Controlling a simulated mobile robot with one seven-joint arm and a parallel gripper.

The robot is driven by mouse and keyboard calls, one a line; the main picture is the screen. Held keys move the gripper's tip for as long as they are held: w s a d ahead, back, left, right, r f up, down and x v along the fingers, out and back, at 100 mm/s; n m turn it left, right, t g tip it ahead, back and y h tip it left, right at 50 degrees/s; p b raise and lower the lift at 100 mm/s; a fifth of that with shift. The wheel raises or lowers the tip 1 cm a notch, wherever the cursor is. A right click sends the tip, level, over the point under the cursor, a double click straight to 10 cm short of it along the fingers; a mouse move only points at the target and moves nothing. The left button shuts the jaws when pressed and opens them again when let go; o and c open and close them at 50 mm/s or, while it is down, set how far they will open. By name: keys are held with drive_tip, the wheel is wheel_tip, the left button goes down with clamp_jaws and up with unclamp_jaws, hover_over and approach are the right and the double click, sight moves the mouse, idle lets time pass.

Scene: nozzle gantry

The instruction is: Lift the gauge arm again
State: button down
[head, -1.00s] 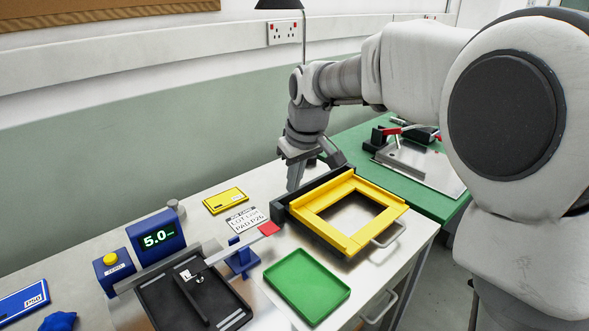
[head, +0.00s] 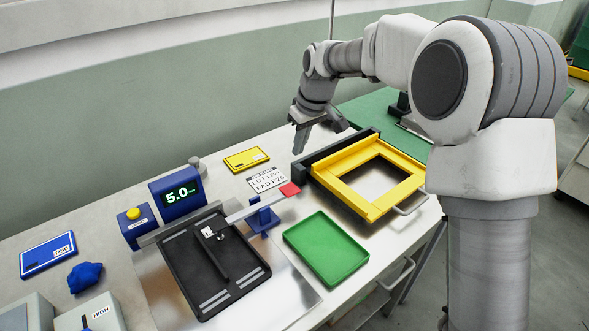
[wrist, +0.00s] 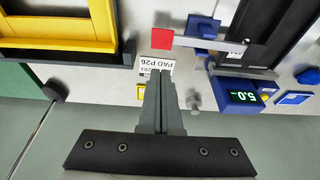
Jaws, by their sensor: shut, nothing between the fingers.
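The gauge arm (head: 243,211) is a pale metal bar with a red tip (head: 289,190). In the head view it reaches over the black tray (head: 181,262) and passes by a small blue post (head: 264,219); I cannot tell if it touches the post. The wrist view shows the arm (wrist: 203,43) with its red tip (wrist: 162,39) at the upper middle. My gripper (head: 299,151) is shut and empty, pointing down behind the red tip, near the dark rail of the yellow frame. In the wrist view my closed fingers (wrist: 160,73) stand apart from the arm.
A blue display reading 5.0 (head: 178,192) stands behind the black tray. A yellow frame (head: 350,210), a green tray (head: 326,250), a white label card (head: 268,180) and a yellow card (head: 246,159) lie around the red tip. Bare bench shows between them.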

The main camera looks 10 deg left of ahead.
approach(293, 189)
drive_tip(key=x, duration=0.2)
drive_tip(key=a+x, duration=0.1)
drive_tip(key=x, duration=0.2)
drive_tip(key=shift+w+a, duration=0.1)
drive_tip(key=shift+w, duration=0.1)
drive_tip(key=shift+f, duration=0.75)
drive_tip(key=shift+w+f+g+y, duration=0.2)
drive_tip(key=shift+f+g+y, duration=0.2)
drive_tip(key=shift+f, duration=0.4)
drive_tip(key=shift+d+f+b, duration=0.25)
drive_tip(key=shift+f+b, duration=0.25)
drive_tip(key=shift+b, duration=0.15)
